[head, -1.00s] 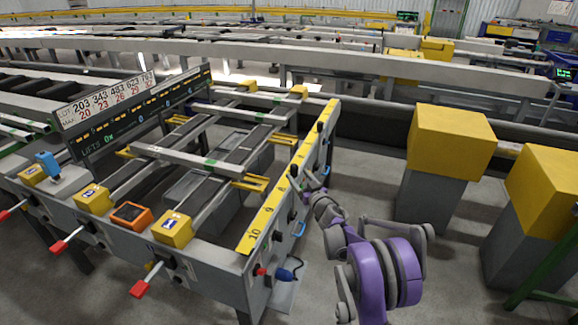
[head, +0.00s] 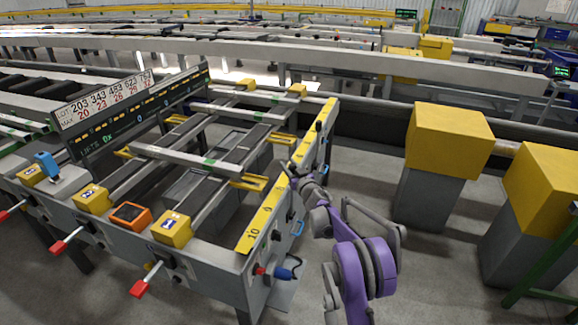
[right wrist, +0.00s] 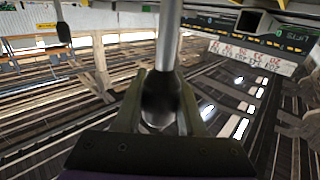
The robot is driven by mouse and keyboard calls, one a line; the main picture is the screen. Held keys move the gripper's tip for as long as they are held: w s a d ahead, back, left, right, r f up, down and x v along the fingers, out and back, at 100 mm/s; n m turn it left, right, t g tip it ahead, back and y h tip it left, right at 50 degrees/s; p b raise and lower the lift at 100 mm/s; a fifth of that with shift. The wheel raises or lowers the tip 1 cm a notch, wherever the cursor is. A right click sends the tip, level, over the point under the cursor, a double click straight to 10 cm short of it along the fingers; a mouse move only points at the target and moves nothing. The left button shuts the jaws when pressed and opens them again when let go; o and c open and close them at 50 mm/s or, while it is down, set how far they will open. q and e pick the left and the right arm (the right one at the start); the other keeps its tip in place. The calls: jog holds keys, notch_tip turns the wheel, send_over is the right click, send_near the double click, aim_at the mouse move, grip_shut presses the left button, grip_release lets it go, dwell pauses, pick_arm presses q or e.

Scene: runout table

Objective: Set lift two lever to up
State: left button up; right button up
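My right gripper (head: 290,172) is at the right side rail of the runout table (head: 205,262), reaching in from the right. In the right wrist view its fingers (right wrist: 162,95) stand on both sides of the dark round knob (right wrist: 160,102) of a lever with a grey metal rod (right wrist: 169,40). The knob fills the gap, and the fingers look closed against it. No label naming this lever's lift is readable. The head view mostly hides this lever behind the gripper. Another dark-knobbed lever (head: 319,127) stands farther along the rail. My left gripper is out of view.
A lot and lifts display board (head: 135,110) stands across the table. Red-handled levers (head: 140,287) stick out at the front. Yellow-topped grey posts (head: 450,140) stand to the right. In the right wrist view another knobbed lever (right wrist: 63,32) hangs at the upper left.

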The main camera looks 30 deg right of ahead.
grip_shut()
dwell(1.0)
